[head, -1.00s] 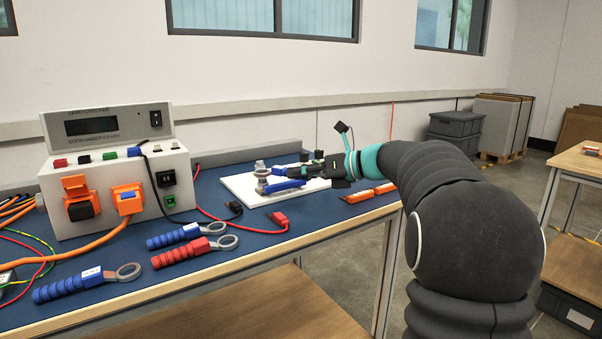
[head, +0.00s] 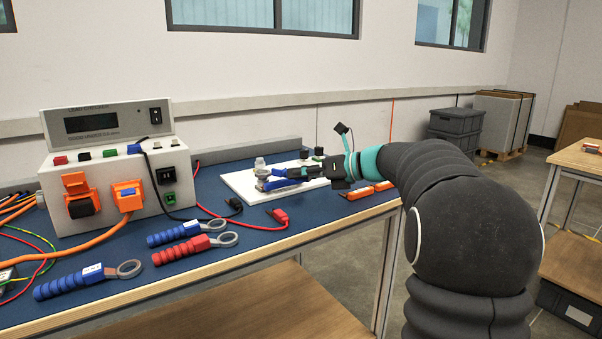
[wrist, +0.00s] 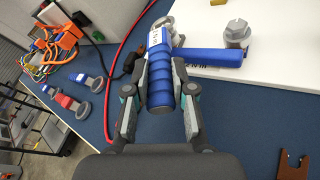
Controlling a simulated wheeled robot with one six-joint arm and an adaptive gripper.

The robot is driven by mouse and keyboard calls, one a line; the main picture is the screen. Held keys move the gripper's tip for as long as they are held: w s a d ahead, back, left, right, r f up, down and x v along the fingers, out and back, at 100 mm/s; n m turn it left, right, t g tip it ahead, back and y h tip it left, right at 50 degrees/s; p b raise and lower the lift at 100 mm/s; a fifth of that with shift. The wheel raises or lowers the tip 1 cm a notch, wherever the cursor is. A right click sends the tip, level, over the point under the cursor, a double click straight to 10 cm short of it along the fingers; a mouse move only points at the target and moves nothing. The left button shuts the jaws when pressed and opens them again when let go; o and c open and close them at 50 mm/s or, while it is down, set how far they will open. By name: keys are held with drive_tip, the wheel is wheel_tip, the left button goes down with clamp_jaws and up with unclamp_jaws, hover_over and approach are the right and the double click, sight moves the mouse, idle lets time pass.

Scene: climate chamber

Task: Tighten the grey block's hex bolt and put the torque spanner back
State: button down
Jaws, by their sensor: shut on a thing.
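My gripper (wrist: 160,97) is shut on the blue handle (wrist: 160,72) of a torque spanner with a white label. Its far end reaches over the white board (wrist: 290,62); I cannot tell whether its ring is around a bolt. A grey block with a hex-shaped top (wrist: 237,33) stands on the board. A blue bar (wrist: 212,57) lies beside it, close to the held spanner. In the head view, my gripper (head: 326,171) is low over the board (head: 240,184), and the spanner points left to the grey parts there (head: 262,173). The contact there is too small to tell.
Three other ring spanners lie on the blue bench: blue (head: 173,236), red (head: 190,248) and blue (head: 80,283). A white tester box (head: 110,180) with orange plugs stands behind them. A red cable (head: 235,212) runs between it and the board. Orange-handled tools (head: 362,191) lie right of the board.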

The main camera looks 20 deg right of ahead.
drive_tip(key=shift+f+p, duration=0.5)
idle(1.8)
drive_tip(key=shift+s+a+m+t+h+b, duration=0.4)
drive_tip(key=shift+a+m+t+h, duration=0.1)
drive_tip(key=shift+m+t, duration=0.1)
drive_tip(key=shift+s+a+m+t+h+b, duration=0.4)
drive_tip(key=shift+m+t+h, duration=0.1)
drive_tip(key=shift+m+h, duration=0.1)
drive_tip(key=shift+a, duration=0.1)
idle(0.4)
drive_tip(key=shift+s+a+m+t+h+b, duration=0.3)
drive_tip(key=shift+a+m+t+h, duration=0.1)
drive_tip(key=shift+m+t+h, duration=0.15)
drive_tip(key=shift+a+f, duration=0.1)
drive_tip(key=shift+s+a+m+t+h, duration=0.25)
drive_tip(key=shift+a+m+t+h, duration=0.15)
drive_tip(key=shift+m+h, duration=0.3)
drive_tip(key=shift+a+f, duration=0.1)
drive_tip(key=shift+a, duration=0.05)
